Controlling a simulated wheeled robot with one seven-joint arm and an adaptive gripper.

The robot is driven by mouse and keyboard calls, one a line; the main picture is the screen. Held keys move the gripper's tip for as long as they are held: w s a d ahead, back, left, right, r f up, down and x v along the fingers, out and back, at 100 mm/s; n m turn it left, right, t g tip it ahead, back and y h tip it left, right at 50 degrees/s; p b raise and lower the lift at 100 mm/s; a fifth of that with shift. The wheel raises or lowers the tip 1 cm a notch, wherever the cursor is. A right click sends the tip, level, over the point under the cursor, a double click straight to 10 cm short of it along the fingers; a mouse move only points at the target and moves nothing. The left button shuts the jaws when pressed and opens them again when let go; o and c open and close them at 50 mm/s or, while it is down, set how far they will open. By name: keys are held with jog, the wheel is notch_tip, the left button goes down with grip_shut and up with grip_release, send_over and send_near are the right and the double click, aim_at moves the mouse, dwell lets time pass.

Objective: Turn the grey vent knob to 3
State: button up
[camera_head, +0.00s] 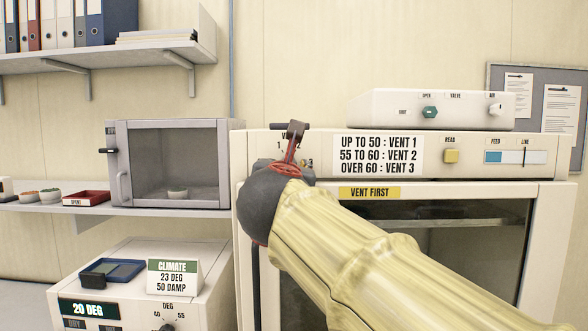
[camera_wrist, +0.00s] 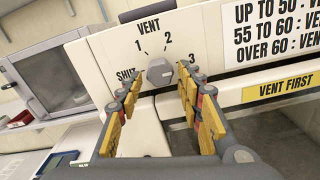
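The grey vent knob (camera_wrist: 160,72) is on the white panel under the word VENT in the wrist view. Marks SHUT, 1, 2 and 3 run around it from left to right. I cannot tell clearly which mark it points to. My gripper (camera_wrist: 159,82) is open, with one finger to the left of the knob and one to the right. Whether either fingertip touches the knob is unclear. In the head view my gripper (camera_head: 291,140) is in front of the panel and hides the knob.
A sign (camera_head: 378,155) right of the knob reads up to 50 vent 1, 55 to 60 vent 2, over 60 vent 3. A yellow READ button (camera_head: 452,156) is farther right. A climate card (camera_head: 174,277) reads 23 DEG, 50 DAMP. A small glass-door cabinet (camera_head: 172,165) stands left.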

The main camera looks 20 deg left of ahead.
jog(key=shift+o, duration=0.5)
jog(key=shift+r, duration=0.1)
jog(key=shift+s+d, duration=0.1)
jog(key=shift+s, duration=0.05)
jog(key=v, duration=1.1)
jog(key=shift+s, duration=0.4)
